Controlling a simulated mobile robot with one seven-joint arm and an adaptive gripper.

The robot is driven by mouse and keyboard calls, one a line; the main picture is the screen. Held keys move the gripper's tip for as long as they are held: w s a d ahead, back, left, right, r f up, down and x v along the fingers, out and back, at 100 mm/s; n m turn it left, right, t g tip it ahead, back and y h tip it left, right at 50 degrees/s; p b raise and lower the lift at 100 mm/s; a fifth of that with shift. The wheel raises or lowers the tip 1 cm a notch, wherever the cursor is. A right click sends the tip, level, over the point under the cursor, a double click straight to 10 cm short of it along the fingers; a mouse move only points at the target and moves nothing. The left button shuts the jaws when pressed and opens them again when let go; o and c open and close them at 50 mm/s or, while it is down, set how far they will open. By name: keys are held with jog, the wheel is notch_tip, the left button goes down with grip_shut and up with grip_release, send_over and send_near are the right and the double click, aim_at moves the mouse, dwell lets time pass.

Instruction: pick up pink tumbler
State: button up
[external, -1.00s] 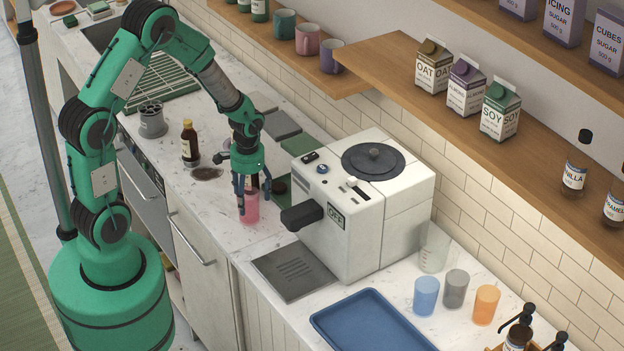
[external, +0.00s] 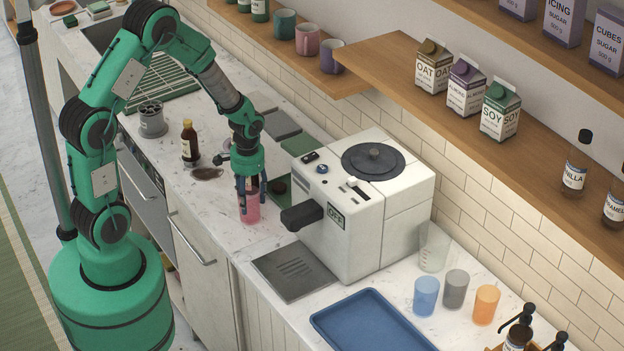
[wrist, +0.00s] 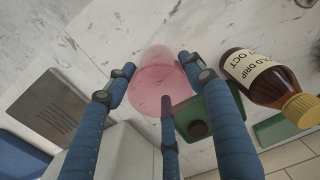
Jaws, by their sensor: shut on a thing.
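The pink tumbler (external: 249,208) stands on the marble counter to the left of the white coffee machine. It also shows as a clear pink cup in the wrist view (wrist: 150,72), between my fingers. My gripper (external: 250,190) points down at it, with its blue fingers shut around the tumbler's upper part. In the wrist view, my gripper (wrist: 157,85) has fingers on both sides of the tumbler and one in front of it. I cannot tell whether its base is clear of the counter.
The coffee machine (external: 375,205) stands close on the right, its black handle near the tumbler. A brown bottle with a yellow cap (wrist: 265,82) is close to my fingers. A drip tray (external: 292,273), blue tray (external: 372,325) and blue (external: 426,297), grey (external: 456,289) and orange tumblers (external: 486,305) are further right.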

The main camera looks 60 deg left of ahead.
jog(key=shift+r, duration=0.15)
jog(key=shift+r, duration=0.25)
notch_tip(320, 180, up, 3)
jog(key=s+d, duration=0.1)
jog(key=s, duration=0.6)
jog(key=s+d+r, duration=0.1)
jog(key=s+d, duration=0.1)
jog(key=s, duration=0.6)
jog(key=shift+s+d+p, duration=0.25)
jog(key=shift+s+p, duration=0.05)
